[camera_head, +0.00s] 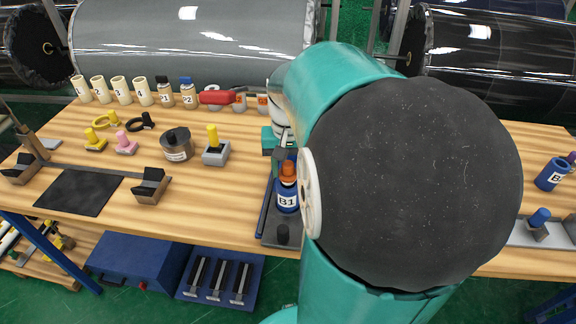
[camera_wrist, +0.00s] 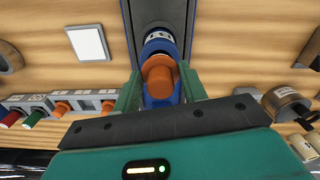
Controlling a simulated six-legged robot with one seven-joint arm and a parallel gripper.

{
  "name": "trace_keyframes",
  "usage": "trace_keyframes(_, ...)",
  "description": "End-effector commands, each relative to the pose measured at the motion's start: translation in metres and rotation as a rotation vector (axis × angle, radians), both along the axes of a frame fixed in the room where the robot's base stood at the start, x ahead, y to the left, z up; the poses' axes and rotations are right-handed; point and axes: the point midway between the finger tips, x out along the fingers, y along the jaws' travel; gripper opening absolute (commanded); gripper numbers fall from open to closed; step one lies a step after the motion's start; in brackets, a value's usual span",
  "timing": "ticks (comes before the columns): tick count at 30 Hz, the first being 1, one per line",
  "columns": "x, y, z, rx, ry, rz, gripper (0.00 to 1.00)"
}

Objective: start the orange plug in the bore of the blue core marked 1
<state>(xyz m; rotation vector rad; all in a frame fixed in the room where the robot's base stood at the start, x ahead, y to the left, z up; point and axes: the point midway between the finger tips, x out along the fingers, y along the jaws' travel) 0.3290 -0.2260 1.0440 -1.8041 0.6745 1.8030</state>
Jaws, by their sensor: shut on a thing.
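The blue core marked B1 (camera_head: 287,201) stands upright on a dark fixture (camera_head: 283,236) near the table's front edge. The orange plug (camera_head: 288,170) is at the top of this core, roughly in line with it. In the wrist view the orange plug (camera_wrist: 160,76) is between the two green fingers of my gripper (camera_wrist: 160,90), which is shut on it. The blue core (camera_wrist: 158,42) shows behind and around the plug. The plug hides the bore, so I cannot tell whether its tip is inside. In the head view my arm covers much of my gripper.
Several cream tubes (camera_head: 121,90) and a red piece (camera_head: 216,97) line the back. Another blue core (camera_head: 552,174) is at the far right. Bare wood lies left of the fixture.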

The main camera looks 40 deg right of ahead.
Motion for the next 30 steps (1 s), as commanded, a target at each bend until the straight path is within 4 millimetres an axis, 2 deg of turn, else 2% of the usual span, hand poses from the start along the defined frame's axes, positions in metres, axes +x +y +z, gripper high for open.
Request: trace_keyframes(30, 0.000, 0.000, -0.012, 0.001, 0.001, 0.000, 0.24)
